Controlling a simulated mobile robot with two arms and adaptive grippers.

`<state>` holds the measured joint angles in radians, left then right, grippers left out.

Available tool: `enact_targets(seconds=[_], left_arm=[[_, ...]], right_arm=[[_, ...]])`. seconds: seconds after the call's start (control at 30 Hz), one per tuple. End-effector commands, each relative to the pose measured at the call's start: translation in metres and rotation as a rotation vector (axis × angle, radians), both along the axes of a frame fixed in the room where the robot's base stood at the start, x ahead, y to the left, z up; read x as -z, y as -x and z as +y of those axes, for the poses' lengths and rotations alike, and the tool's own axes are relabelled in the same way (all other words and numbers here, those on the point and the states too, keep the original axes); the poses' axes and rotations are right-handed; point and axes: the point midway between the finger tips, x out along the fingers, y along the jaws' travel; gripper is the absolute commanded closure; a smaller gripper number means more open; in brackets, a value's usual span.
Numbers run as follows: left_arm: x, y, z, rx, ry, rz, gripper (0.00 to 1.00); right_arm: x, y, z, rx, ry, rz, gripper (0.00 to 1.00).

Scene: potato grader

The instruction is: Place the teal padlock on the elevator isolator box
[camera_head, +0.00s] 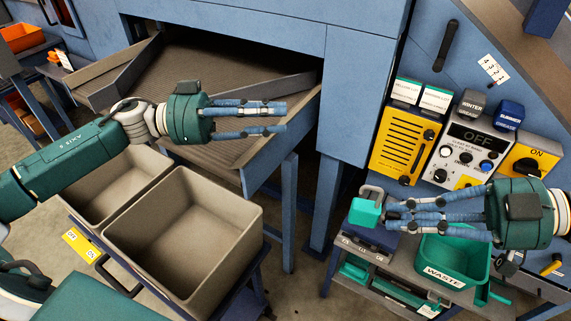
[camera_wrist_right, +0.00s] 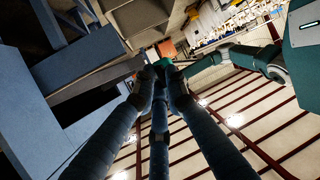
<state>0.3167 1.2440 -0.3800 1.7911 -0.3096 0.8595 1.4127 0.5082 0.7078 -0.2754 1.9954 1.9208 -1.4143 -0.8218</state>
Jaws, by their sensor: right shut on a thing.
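The teal padlock (camera_head: 364,213) has a grey shackle standing up from its body. My right gripper (camera_head: 388,212) is shut on it and holds it above the grey cart, left of the waste bin. In the right wrist view, a small teal part of the padlock (camera_wrist_right: 163,63) shows between the fingertips. A yellow box (camera_head: 538,153) with a black rotary switch marked ON is on the machine at the right; I cannot read whether it is the elevator isolator. My left gripper (camera_head: 284,118) is open and empty in front of the machine's tray opening.
A grey control panel (camera_head: 465,150) reading OFF and a yellow slotted box (camera_head: 403,142) are left of the switch box. Below are a green waste bin (camera_head: 455,262) and a cart. Beige crates (camera_head: 185,235) stand at lower left. A blue machine leg (camera_head: 326,195) stands mid-view.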

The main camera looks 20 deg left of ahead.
Motion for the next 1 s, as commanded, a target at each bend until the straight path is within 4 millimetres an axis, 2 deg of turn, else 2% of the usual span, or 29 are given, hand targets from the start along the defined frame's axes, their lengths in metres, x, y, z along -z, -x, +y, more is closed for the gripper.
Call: enact_targets(seconds=[0.03, 0.1, 0.2, 0.37, 0.67, 1.0], left_arm=[[0.000, 0.020, -0.017, 0.068, 0.013, 0.058, 0.73], [0.002, 0.047, -0.036, 0.150, 0.032, 0.146, 0.73], [0.003, 0.078, -0.055, 0.243, 0.049, 0.253, 0.73], [0.004, 0.107, -0.069, 0.326, 0.060, 0.354, 0.73], [0.003, 0.113, -0.083, 0.344, 0.066, 0.376, 0.73], [0.002, 0.111, -0.145, 0.346, 0.066, 0.370, 0.73]], right_arm=[[-0.001, 0.000, 0.000, 0.000, -0.001, -0.001, 1.00], [-0.001, 0.000, 0.000, 0.000, -0.001, -0.001, 1.00], [-0.001, 0.000, 0.000, 0.000, -0.001, -0.001, 1.00], [-0.001, 0.000, 0.000, 0.000, -0.001, -0.001, 1.00], [0.000, 0.000, 0.000, 0.000, -0.001, 0.000, 1.00], [-0.001, 0.000, 0.000, 0.000, -0.001, 0.000, 1.00]])
